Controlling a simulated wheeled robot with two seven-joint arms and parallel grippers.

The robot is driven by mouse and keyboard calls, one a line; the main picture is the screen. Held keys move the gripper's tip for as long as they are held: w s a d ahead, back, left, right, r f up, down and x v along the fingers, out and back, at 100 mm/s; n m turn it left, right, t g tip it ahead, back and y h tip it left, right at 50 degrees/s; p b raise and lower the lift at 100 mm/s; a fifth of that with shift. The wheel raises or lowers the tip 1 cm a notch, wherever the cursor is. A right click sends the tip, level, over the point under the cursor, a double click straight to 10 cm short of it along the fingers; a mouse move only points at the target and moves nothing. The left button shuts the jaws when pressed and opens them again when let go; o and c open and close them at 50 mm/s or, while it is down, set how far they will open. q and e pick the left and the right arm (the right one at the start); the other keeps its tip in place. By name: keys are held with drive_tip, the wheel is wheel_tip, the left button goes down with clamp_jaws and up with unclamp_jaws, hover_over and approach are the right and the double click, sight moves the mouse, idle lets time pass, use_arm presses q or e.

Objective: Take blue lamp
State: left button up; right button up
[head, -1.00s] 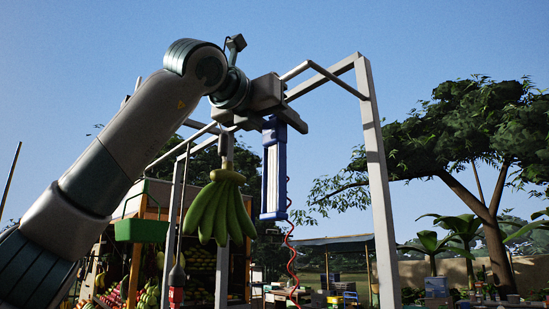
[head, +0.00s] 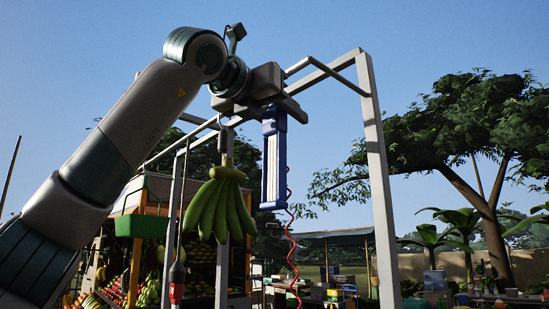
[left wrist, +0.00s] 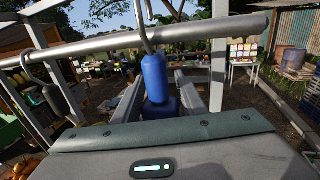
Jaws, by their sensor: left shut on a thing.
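The blue lamp (head: 275,165) hangs upright, a long blue case with a pale front and a red coiled cord (head: 291,245) below it. My left gripper (head: 285,107) is shut on the lamp's upper end, under the frame's top bars. In the left wrist view the lamp's blue top (left wrist: 154,77) stands between my left fingers (left wrist: 158,95). A metal hook (left wrist: 142,25) over the bar comes down to the lamp's top; I cannot tell whether they still touch. My right gripper is not in view.
A green banana bunch (head: 216,207) hangs left of the lamp. A white metal frame (head: 377,180) stands close around, its bar (left wrist: 100,43) crossing near my gripper. A fruit stall (head: 137,228) is behind at left. Open air lies between the lamp and the right post.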

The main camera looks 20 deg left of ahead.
use_arm(q)
drive_tip(key=shift+s+a, duration=0.1)
drive_tip(key=shift+b+v, duration=0.45)
drive_tip(key=shift+v, duration=0.35)
drive_tip(key=s+a, duration=0.1)
drive_tip(key=s+a+b, duration=0.1)
drive_tip(key=s, duration=0.1)
drive_tip(key=shift+s+a+b, duration=0.25)
drive_tip(key=shift+a+b, duration=0.05)
drive_tip(key=shift+a, duration=0.05)
idle(0.5)
